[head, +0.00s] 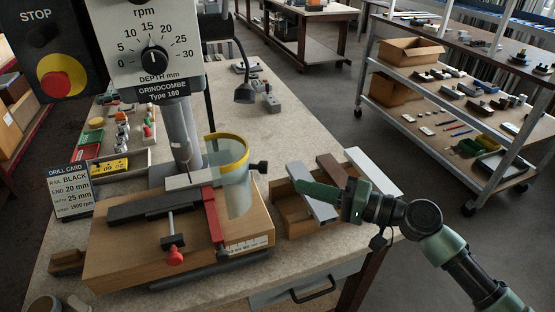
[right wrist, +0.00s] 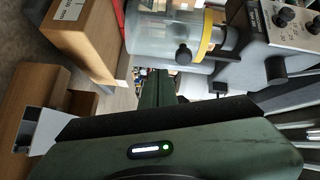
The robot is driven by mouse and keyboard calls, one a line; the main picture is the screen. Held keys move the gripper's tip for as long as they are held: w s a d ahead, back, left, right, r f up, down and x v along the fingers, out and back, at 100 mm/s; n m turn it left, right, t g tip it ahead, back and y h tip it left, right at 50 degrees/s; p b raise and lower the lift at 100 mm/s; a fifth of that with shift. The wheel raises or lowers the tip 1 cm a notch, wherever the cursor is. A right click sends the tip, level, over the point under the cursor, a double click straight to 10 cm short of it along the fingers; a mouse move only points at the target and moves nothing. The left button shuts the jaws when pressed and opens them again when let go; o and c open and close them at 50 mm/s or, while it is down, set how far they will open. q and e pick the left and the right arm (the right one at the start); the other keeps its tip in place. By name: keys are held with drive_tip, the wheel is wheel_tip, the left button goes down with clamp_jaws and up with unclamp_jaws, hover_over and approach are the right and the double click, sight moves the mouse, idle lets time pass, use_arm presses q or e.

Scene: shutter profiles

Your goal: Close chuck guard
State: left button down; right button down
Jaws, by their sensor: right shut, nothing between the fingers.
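The chuck guard (head: 236,190) is a clear curved shield with a yellow top rim and a black knob (head: 263,167) on its right. It stands upright to the right of the drill spindle (head: 180,135), not in front of it. In the right wrist view the guard (right wrist: 155,35) lies sideways at the top, with its yellow band and knob (right wrist: 183,55). My right gripper (head: 299,186) is shut and empty, pointing left. It is to the right of the guard and slightly lower in the picture, apart from it. My left gripper is not in view.
A wooden box (head: 290,212) with grey and brown profiles lies under my right gripper. A clamp with a red knob (head: 175,256) sits on the drill's wooden base (head: 130,270). A drill card (head: 71,192) stands at left. The bench (head: 300,120) behind the guard is mostly clear.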

drive_tip(key=w+d+r+m+t, duration=0.2)
drive_tip(key=w+d+r, duration=0.1)
drive_tip(key=w+r, duration=0.1)
drive_tip(key=s+a+r+p+x, duration=0.1)
drive_tip(key=p+x, duration=0.4)
drive_tip(key=x, duration=0.5)
drive_tip(key=s+p, duration=0.1)
drive_tip(key=s, duration=0.1)
drive_tip(key=s+f+p, duration=0.1)
drive_tip(key=shift+s+f, duration=0.25)
drive_tip(key=shift+s, duration=0.15)
drive_tip(key=shift+a, duration=0.1)
drive_tip(key=shift+f, duration=0.1)
